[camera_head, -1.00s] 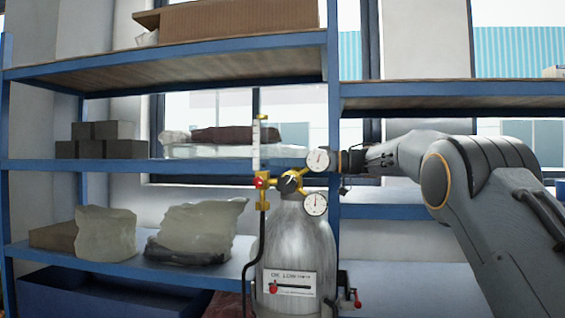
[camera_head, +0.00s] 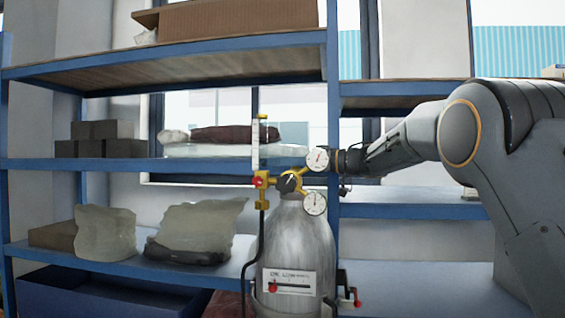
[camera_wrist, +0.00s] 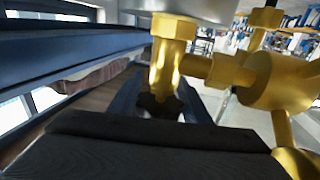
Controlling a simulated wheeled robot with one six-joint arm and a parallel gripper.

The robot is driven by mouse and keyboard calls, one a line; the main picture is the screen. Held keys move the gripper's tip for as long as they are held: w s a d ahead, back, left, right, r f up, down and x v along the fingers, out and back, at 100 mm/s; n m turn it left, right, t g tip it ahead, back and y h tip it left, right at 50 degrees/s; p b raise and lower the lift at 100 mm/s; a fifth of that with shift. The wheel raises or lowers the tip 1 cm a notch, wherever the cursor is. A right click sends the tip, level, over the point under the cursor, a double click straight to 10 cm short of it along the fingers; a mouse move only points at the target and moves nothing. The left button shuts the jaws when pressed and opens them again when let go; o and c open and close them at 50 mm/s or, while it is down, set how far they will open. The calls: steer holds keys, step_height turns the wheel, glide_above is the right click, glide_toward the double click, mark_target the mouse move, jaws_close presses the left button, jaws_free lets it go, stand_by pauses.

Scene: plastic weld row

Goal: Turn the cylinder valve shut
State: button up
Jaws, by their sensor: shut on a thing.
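The grey gas cylinder (camera_head: 296,245) stands upright, with a brass regulator (camera_head: 266,182), a tall flow tube (camera_head: 256,148) and two round white gauges on top. A dark round knob (camera_head: 289,183) with a white mark faces me on the brass. My gripper (camera_head: 347,162) reaches in from the right beside the upper gauge (camera_head: 318,159); its fingertips are hidden there. In the wrist view my gripper (camera_wrist: 160,112) has a finger on each side of a dark lobed valve handwheel (camera_wrist: 157,106) by a brass fitting (camera_wrist: 168,60). It is shut on this handwheel, which is partly hidden.
Blue shelving (camera_head: 200,165) stands close behind the cylinder, with dark boxes (camera_head: 100,140) and wrapped bundles (camera_head: 200,232) at left. A small red-handled fitting (camera_head: 352,297) sits low right of the cylinder. The lower gauge (camera_head: 314,203) hangs near my gripper.

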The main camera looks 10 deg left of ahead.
steer(key=shift+r, duration=0.1)
steer(key=o, duration=1)
steer(key=shift+o, duration=0.2)
steer(key=d+b, duration=0.1)
steer(key=d, duration=0.4)
steer(key=s+d+b, duration=0.1)
steer(key=d, duration=0.1)
steer(key=shift+d+b, duration=0.15)
steer(key=shift+b, duration=0.2)
steer(key=shift+s+d, duration=0.1)
steer(key=shift+d, duration=0.15)
